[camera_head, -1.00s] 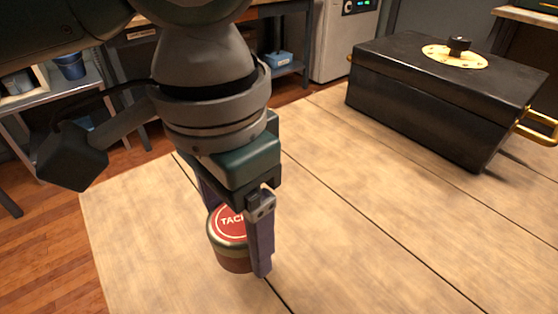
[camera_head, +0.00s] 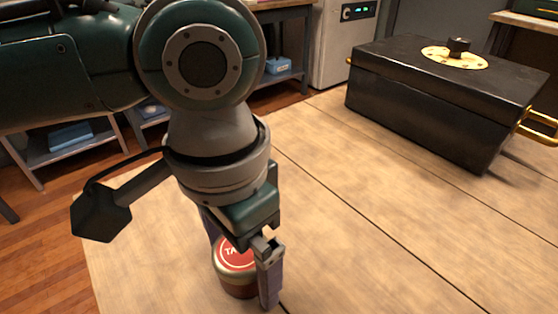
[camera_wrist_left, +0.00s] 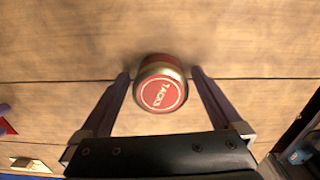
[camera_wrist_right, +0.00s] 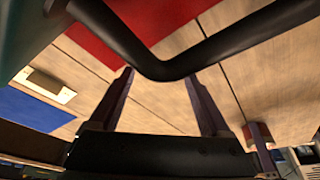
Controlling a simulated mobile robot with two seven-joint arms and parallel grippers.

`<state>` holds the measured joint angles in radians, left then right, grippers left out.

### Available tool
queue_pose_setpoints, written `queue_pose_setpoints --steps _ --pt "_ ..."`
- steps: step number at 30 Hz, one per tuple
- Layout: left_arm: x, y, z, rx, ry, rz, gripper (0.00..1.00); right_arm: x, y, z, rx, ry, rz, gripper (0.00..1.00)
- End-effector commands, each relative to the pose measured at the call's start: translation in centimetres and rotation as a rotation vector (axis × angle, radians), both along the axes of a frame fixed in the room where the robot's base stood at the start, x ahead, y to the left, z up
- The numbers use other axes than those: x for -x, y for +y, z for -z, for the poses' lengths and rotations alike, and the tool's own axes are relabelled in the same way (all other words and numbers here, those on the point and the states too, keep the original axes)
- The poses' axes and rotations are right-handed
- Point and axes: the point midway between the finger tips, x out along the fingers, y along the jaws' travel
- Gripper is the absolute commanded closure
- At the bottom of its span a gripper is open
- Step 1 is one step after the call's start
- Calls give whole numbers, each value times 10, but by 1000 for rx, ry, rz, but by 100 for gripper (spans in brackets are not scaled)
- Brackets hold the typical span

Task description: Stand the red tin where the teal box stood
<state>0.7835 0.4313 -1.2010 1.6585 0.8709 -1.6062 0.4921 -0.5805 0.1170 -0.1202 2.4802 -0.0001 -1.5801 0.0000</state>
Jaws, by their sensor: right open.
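The red tin (camera_head: 238,257) has a red lid with white lettering that reads TACKS in the left wrist view (camera_wrist_left: 160,93). A dark bent bar (camera_wrist_right: 160,68) crosses that view near the fingertips. I cannot make out the teal box in any view.
A large black lidded box (camera_head: 440,100) with brass handles stands at the back right of the table. The boards between it and the tin are clear. The right wrist view shows a red patch (camera_wrist_right: 90,42), a blue patch (camera_wrist_right: 30,108) and a pale plate (camera_wrist_right: 45,85).

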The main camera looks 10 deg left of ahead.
Motion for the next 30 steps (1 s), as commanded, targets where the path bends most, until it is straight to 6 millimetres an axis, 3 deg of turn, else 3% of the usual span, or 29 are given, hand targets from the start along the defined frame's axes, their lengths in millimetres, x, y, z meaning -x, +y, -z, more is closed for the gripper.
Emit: queue_pose_setpoints --steps 8,11,21,30 --pt "-1 0 -4 -1 -3 0 0 0 0 0 2 0 -1 19" --pt "-1 0 -17 1 -3 0 0 0 -1 -6 4 -1 -2 19" --pt "-1 -1 -93 2 -3 0 0 0 -2 -30 5 -1 -4 19" --pt "0 0 -123 1 -1 -1 0 0 -1 -36 5 -1 -4 19"
